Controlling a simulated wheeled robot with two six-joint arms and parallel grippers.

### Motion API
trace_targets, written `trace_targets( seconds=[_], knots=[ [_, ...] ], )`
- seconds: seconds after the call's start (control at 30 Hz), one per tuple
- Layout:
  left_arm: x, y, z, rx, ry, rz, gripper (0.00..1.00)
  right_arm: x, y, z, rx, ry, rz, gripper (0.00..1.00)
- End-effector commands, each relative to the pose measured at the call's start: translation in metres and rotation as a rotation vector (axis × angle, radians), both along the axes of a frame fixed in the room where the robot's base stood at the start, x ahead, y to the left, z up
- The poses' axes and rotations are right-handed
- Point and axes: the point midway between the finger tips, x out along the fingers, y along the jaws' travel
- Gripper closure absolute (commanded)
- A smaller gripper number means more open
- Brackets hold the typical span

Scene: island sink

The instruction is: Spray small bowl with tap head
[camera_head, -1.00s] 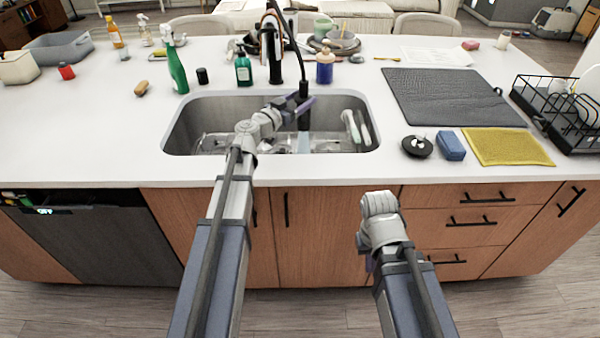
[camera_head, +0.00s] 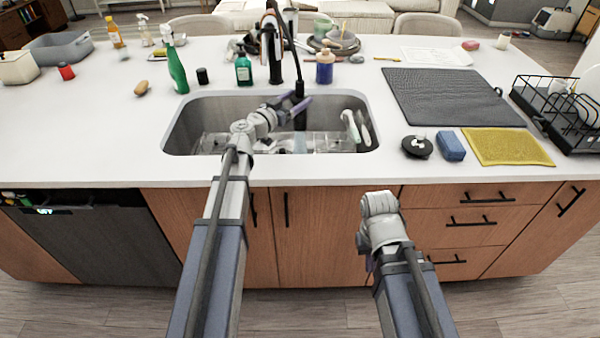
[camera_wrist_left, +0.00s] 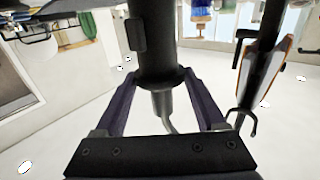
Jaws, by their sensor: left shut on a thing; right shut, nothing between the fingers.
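The black tap head (camera_head: 300,117) hangs on its hose over the sink (camera_head: 172,138). My left gripper (camera_head: 298,104) is shut around it. In the left wrist view the tap head (camera_wrist_left: 155,45) stands between the two fingers (camera_wrist_left: 160,100), with a grey end below them. Clear, glassy shapes lie in the sink, but I cannot make out the small bowl among them. My right gripper (camera_head: 369,263) is low in front of the cabinets, shut and empty, mostly hidden by its own wrist.
A brush (camera_head: 350,127) leans at the sink's right side. Green bottles (camera_head: 177,72) and a blue bottle (camera_head: 324,68) stand behind the sink. To the right are a black round item (camera_head: 417,147), blue sponge (camera_head: 450,146), yellow cloth (camera_head: 507,147), dark mat (camera_head: 450,97) and dish rack (camera_head: 560,120).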

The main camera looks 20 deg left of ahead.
Motion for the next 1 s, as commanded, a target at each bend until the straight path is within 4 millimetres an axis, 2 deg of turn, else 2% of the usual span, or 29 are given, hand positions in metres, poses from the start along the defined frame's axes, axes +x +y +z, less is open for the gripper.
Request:
trace_targets(
  seconds=[0.53, 1.0],
  knots=[
    [0.003, -0.012, 0.0, 0.0, 0.0, 0.0, 0.98, 0.0, 0.0, 0.0, 0.0, 0.0, 0.0, 1.0],
    [0.003, -0.009, 0.0, 0.0, 0.0, 0.001, 0.98, 0.0, 0.0, 0.0, 0.0, 0.0, 0.0, 1.0]
  ],
)
